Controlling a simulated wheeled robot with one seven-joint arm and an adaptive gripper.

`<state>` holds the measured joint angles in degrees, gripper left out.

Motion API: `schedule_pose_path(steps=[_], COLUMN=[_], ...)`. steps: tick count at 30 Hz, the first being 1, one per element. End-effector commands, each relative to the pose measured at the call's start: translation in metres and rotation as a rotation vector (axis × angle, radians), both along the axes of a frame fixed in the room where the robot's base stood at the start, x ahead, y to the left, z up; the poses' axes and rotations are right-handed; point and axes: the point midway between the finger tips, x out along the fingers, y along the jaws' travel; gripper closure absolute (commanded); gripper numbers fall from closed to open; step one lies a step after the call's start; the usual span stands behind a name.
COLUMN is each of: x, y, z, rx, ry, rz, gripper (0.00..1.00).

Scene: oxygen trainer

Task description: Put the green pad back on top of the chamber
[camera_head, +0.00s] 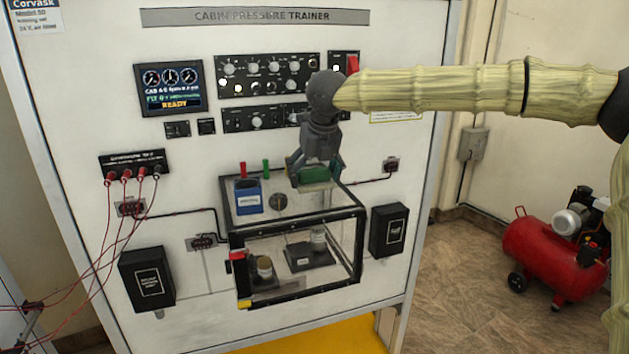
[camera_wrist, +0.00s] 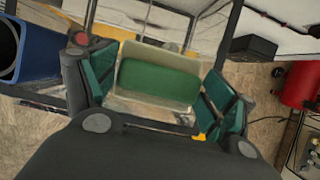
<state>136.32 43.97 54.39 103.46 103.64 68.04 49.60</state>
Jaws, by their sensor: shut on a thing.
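The chamber (camera_head: 294,245) is a clear box with black edges on the front of the trainer panel. My gripper (camera_head: 311,178) is over the right part of its top, pointing down. It is shut on the green pad (camera_head: 318,172), which shows between the fingers in the wrist view (camera_wrist: 158,78) with a pale rim around it. The teal finger pads flank it on the left and right. I cannot tell whether the pad touches the chamber top or hangs just above it.
A blue container (camera_head: 248,196) stands on the chamber top, left of my gripper. Black boxes flank the chamber at left (camera_head: 147,278) and right (camera_head: 388,230). Red leads (camera_head: 105,235) hang at the left. A red compressor (camera_head: 545,250) stands on the floor at right.

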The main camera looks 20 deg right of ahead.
Motion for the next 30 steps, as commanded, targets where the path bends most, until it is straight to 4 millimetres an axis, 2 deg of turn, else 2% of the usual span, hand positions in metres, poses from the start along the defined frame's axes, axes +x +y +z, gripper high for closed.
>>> schedule_pose_path(steps=[9, 20, 21, 22, 23, 30], x=[-0.001, -0.001, 0.0, 0.0, -0.001, -0.001], y=[0.0, 0.0, 0.0, 0.0, 0.0, 0.0], z=[-0.027, -0.032, -0.031, -0.031, -0.031, -0.031], rx=[0.0, 0.0, 0.0, 0.0, 0.0, 0.0], ry=[0.002, 0.0, 0.0, 0.0, 0.0, 0.001], rz=[-0.001, -0.001, -0.001, -0.001, -0.001, 0.0], gripper=[0.35, 0.35, 0.09, 0.03, 0.0, 0.0])
